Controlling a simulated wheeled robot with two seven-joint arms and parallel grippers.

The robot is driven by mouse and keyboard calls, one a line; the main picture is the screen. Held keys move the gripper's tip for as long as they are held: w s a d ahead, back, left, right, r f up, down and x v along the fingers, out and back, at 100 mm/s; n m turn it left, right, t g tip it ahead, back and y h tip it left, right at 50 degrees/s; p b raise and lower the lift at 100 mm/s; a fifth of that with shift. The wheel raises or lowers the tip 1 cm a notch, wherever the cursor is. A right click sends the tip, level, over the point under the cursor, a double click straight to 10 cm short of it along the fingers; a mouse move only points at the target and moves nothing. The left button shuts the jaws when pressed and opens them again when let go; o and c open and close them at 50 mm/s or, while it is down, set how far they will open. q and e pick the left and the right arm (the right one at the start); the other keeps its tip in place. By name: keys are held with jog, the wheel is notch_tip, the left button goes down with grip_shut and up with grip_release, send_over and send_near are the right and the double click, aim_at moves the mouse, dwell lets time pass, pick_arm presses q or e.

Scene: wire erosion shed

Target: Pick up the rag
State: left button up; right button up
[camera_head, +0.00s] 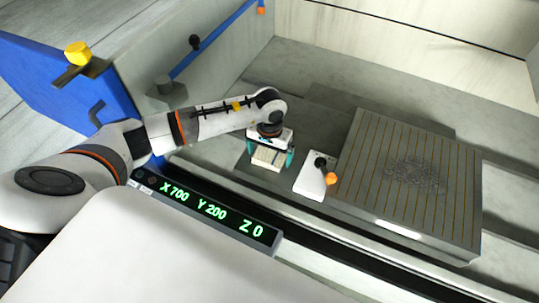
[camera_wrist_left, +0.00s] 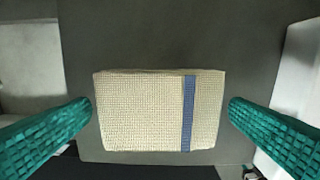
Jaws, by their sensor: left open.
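The rag (camera_wrist_left: 145,112) is a folded cream cloth with a woven texture and one blue stripe near its right side. In the left wrist view it lies flat on a dark grey surface, between the two green fingers. In the head view the rag (camera_head: 268,158) shows below the left gripper (camera_head: 270,160). The left gripper (camera_wrist_left: 160,110) is open, with one finger on each side of the rag and a small gap at each side. It holds nothing. How high the fingertips are above the surface is hard to tell. The right gripper is not in view.
A white block with a black knob and an orange knob (camera_head: 331,179) stands just right of the gripper. Further right is a grooved plate (camera_head: 430,160) with a pile of grey bits. A readout (camera_head: 210,208) showing X700 Y200 Z0 runs along the front.

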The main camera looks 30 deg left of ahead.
aim_at(269, 155)
pick_arm(q)
jog(key=shift+c, duration=0.2)
jog(key=c, duration=0.9)
jog(key=shift+o, duration=0.2)
jog(key=shift+r, duration=0.15)
jog(key=shift+w+r, duration=0.1)
jog(key=shift+r, duration=0.25)
notch_tip(269, 155, up, 9)
jog(key=b, duration=0.3)
jog(key=shift+r, duration=0.1)
